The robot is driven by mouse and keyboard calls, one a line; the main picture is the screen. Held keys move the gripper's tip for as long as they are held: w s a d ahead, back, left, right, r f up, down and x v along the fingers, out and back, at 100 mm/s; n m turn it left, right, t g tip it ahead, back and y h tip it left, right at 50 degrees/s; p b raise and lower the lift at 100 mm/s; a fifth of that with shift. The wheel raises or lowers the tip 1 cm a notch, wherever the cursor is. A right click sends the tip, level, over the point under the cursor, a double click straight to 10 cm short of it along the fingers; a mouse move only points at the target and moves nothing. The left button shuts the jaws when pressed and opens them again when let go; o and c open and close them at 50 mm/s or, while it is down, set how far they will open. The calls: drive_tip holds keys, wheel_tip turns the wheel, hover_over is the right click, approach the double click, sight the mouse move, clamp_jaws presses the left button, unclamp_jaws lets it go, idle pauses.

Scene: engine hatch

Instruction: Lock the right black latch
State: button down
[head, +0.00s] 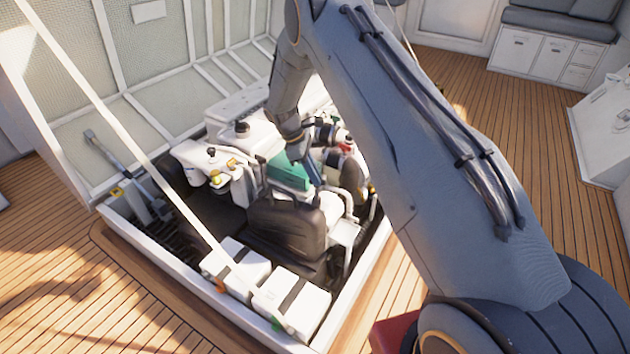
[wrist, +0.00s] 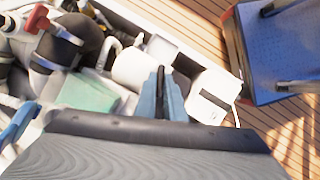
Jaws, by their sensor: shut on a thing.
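My gripper (wrist: 163,75) shows in the wrist view as two blue fingers pressed close together, with a narrow black piece, seemingly the right black latch (wrist: 160,80), between them. Most of that piece is hidden by the fingers. In the head view my gripper (head: 314,175) points down into the open engine bay, just right of a teal box (head: 287,172). The latch cannot be made out in the head view, so I cannot tell its angle. The teal box also shows in the wrist view (wrist: 88,95), left of the fingers.
A large black cover (head: 285,228) stands in front of the teal box. White boxes (head: 292,298) with dark straps line the bay's near side. The raised hatch lid (head: 160,65) and its pale strut are at the left. White engine parts crowd around my gripper. Wooden deck surrounds the bay.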

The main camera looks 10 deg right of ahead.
drive_tip(key=shift+w+d+m+g+y+b, duration=0.1)
drive_tip(key=shift+m+g+y+b, duration=0.2)
drive_tip(key=shift+m+b, duration=0.65)
drive_tip(key=shift+w+m+g+y+b, duration=0.1)
drive_tip(key=shift+m+g+b, duration=0.3)
drive_tip(key=shift+m, duration=0.95)
drive_tip(key=shift+s, duration=0.1)
drive_tip(key=c, duration=1.8)
unclamp_jaws()
drive_tip(key=shift+c, duration=0.2)
drive_tip(key=shift+r, duration=0.1)
drive_tip(key=v, duration=0.7)
drive_tip(key=shift+w+r, duration=0.2)
drive_tip(key=shift+r, duration=0.1)
